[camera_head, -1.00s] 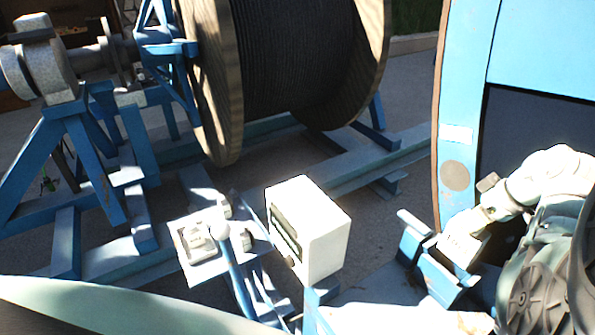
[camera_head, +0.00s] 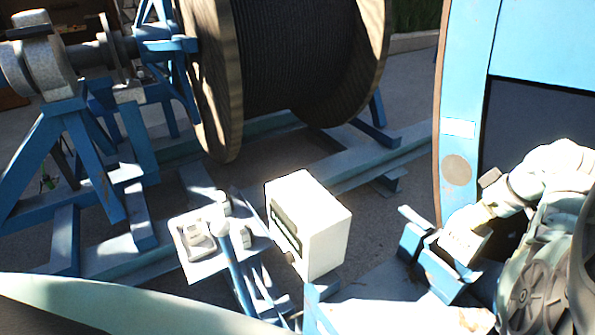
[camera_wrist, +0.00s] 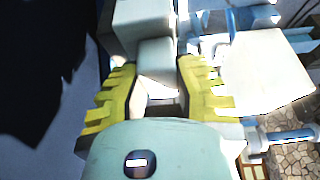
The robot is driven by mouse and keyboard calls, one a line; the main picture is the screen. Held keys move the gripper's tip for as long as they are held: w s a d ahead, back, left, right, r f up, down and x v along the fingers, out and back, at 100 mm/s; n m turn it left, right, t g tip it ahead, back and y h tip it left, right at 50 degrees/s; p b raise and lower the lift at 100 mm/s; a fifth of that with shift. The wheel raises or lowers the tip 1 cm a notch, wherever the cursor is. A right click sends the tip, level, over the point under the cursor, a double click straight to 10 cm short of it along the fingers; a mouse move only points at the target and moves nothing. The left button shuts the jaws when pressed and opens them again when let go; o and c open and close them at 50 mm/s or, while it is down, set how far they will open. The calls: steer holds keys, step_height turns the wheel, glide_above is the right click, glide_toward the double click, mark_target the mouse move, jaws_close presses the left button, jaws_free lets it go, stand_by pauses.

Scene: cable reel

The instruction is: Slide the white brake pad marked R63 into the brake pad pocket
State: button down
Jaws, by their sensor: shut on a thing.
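My gripper (camera_wrist: 155,88) has yellow ridged fingers and is shut on a white block, the brake pad (camera_wrist: 156,56). A larger pale part of it appears beyond the fingertips. In the head view the white pad (camera_head: 462,244) is at the blue bracket that looks like the brake pad pocket (camera_head: 437,272), beside the large blue-rimmed reel. The pad's lower end is close to or between the bracket's blue walls; I cannot tell how deep it sits. The R63 marking is not legible.
A white box (camera_head: 318,228) stands left of the bracket. A pale tray (camera_head: 205,265) with small white pieces and a ball-topped lever (camera_head: 232,262) is farther left. A wooden cable drum (camera_head: 215,80) stands behind on blue frames.

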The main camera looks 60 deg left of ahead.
mark_target(460, 244)
steer(key=shift+w+f+b, duration=0.1)
steer(key=shift+f+b, duration=1.15)
steer(key=shift+b, duration=1.55)
steer(key=shift+f+b, duration=3.75)
steer(key=shift+b, duration=1.4)
steer(key=shift+f, duration=0.15)
